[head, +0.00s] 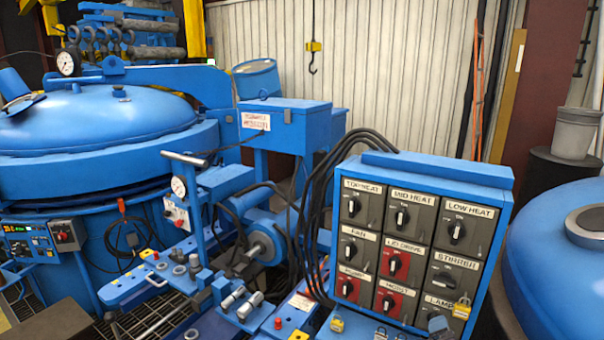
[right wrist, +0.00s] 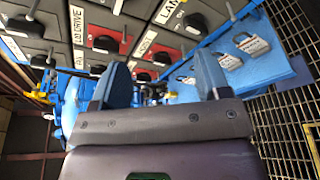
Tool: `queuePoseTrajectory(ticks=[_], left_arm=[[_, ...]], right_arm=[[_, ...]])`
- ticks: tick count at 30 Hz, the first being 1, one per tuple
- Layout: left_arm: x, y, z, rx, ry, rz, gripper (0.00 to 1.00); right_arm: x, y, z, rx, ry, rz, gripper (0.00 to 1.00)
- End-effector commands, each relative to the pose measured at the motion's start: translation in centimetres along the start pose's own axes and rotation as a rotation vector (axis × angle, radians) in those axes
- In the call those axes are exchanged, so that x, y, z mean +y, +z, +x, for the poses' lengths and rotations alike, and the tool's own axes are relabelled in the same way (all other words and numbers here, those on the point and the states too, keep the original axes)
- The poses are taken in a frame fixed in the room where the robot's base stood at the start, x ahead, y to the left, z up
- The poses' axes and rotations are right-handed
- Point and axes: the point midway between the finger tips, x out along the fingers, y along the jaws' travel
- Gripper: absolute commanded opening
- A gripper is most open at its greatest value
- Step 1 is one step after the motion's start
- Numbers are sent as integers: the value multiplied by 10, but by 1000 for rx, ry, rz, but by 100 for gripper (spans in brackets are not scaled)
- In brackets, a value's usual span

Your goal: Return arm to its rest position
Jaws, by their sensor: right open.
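My right gripper (right wrist: 160,78) shows in the right wrist view, with its two blue-grey fingers apart and nothing between them. Beyond the fingers is the blue control panel (head: 500,262) with its labelled rotary switches. In the right wrist view, the panel's switch face (right wrist: 120,25) fills the top left, in front of and above the fingertips. The fingers appear apart from the knobs, but the exact gap is hard to judge. My left gripper is not in view. I cannot clearly make out either arm in the head view.
In the head view, a large blue furnace lid (head: 90,120) stands left, a blue vessel (head: 560,260) right, and black cables (head: 325,190) run behind the panel. A hook (head: 312,62) hangs at the back.

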Motion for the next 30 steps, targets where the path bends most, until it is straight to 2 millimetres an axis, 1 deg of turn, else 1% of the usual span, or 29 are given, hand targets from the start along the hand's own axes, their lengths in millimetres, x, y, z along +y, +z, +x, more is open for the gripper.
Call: queuePoseTrajectory(ticks=[1,5,11,12,14,16,18,19,21,24,27,30], left_arm=[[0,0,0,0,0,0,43],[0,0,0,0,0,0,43],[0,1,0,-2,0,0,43],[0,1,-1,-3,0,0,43],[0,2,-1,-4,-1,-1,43],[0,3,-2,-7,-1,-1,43],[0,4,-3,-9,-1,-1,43],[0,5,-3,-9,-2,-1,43],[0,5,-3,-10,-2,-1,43],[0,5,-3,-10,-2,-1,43],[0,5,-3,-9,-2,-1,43],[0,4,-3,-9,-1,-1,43]], right_arm=[[2,-4,-2,30,10,118,70],[0,-18,-11,119,8,463,70],[-16,-41,-36,249,-64,1023,70],[-22,-45,-43,269,-88,1137,70],[-30,-51,-54,295,-128,1306,70],[-43,-57,-70,316,-183,1502,70],[-60,-63,-89,323,-250,1702,70],[-67,-65,-97,320,-276,1769,70],[-84,-69,-115,305,-330,1891,70],[-111,-73,-141,263,-394,1966,70],[-136,-76,-163,210,-447,1986,70],[-154,-78,-180,170,-484,1988,70]])
